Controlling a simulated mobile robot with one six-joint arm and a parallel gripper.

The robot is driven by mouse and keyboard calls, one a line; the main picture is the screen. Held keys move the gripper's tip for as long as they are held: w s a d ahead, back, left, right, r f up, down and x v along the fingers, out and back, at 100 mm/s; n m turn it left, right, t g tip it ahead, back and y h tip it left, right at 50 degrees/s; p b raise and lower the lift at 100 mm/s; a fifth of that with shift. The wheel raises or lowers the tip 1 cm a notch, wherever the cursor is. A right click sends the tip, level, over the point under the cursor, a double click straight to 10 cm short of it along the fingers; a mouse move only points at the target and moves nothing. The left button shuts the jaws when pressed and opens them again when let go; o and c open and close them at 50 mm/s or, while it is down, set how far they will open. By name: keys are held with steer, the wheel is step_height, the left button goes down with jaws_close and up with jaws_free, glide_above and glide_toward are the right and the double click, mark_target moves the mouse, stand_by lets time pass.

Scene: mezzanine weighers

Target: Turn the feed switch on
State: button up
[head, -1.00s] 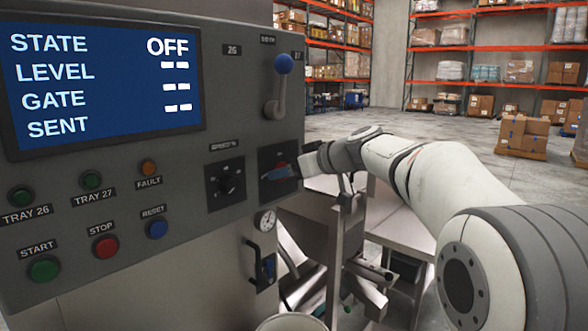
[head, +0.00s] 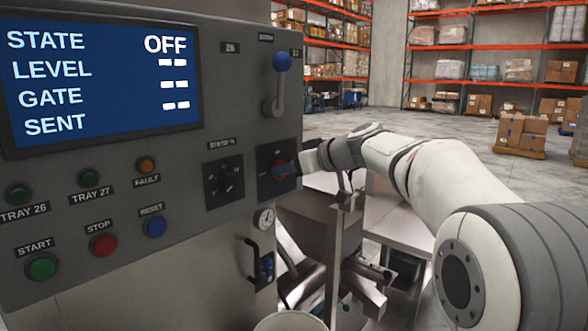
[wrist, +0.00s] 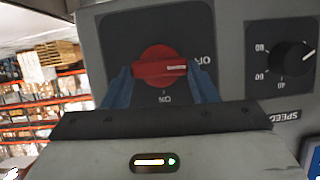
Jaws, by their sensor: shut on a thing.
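The feed switch is a red rotary knob (wrist: 160,66) on a dark square plate (wrist: 125,35), with OFF lettered at its right and ON below it in the wrist view. The knob's white line lies roughly level, pointing right, a little below the OFF lettering. My gripper (wrist: 163,80) is shut on the knob, a blue finger on each side. In the head view, my gripper (head: 297,166) reaches the red knob (head: 282,170) from the right and partly hides it. The panel screen (head: 100,80) reads STATE OFF, with dashes on visible lines below.
The black speed dial (head: 225,181) sits left of the switch. A blue-knobbed lever (head: 279,85) stands above it. START (head: 41,267), STOP (head: 103,245) and RESET (head: 154,227) buttons are lower left. Metal chutes (head: 345,250) lie below my arm.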

steer(key=shift+w+d+f+m+g+y+b, duration=0.15)
steer(key=shift+m+g+y+b, duration=0.4)
steer(key=shift+m+y, duration=1.1)
steer(key=shift+w+d+f+m+g+y+b, duration=0.1)
steer(key=shift+w+f+m+g+y+b, duration=0.3)
steer(key=shift+m, duration=2.3)
steer(key=shift+d+f+m+g+y+b, duration=0.1)
steer(key=shift+m+g+y+b, duration=0.55)
steer(key=shift+m+y, duration=1.05)
steer(key=shift+m+h, duration=0.35)
steer(key=shift+m, duration=0.2)
steer(key=o, duration=1)
steer(key=v, duration=0.7)
steer(key=shift+s+d+b, duration=0.15)
steer(key=shift+d+b, duration=0.15)
